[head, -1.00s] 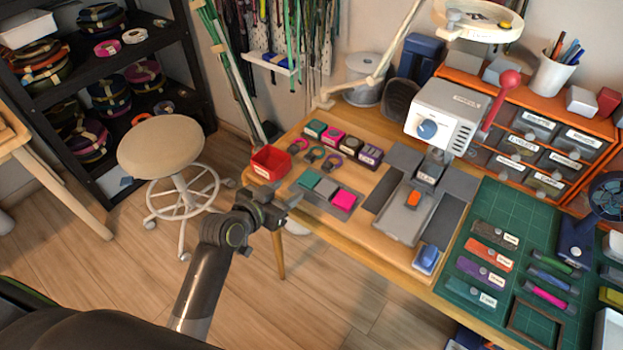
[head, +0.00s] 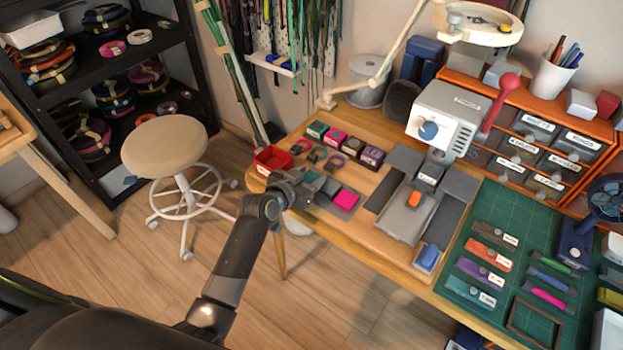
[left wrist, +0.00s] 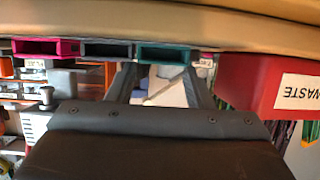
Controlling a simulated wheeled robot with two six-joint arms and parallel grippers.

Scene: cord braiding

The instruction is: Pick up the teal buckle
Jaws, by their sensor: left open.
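The teal buckle (head: 312,177) lies on a grey pad (head: 352,210) near the table's front left edge, partly hidden by my left gripper in the head view. A grey buckle (head: 330,187) and a pink buckle (head: 346,200) lie beside it. My left gripper (head: 300,180) is low at the table edge, close to the teal buckle. In the left wrist view the open fingers (left wrist: 161,82) are apart, with the teal buckle (left wrist: 163,54) ahead between them. The grey buckle (left wrist: 107,49) and pink buckle (left wrist: 48,47) are to its left. My right gripper is not in view.
A red waste bin (head: 272,160) stands close beside the gripper; it also shows in the left wrist view (left wrist: 240,80). Coloured rings (head: 318,155) and small labelled boxes (head: 335,136) lie behind the pad. A press (head: 440,120) stands to the right.

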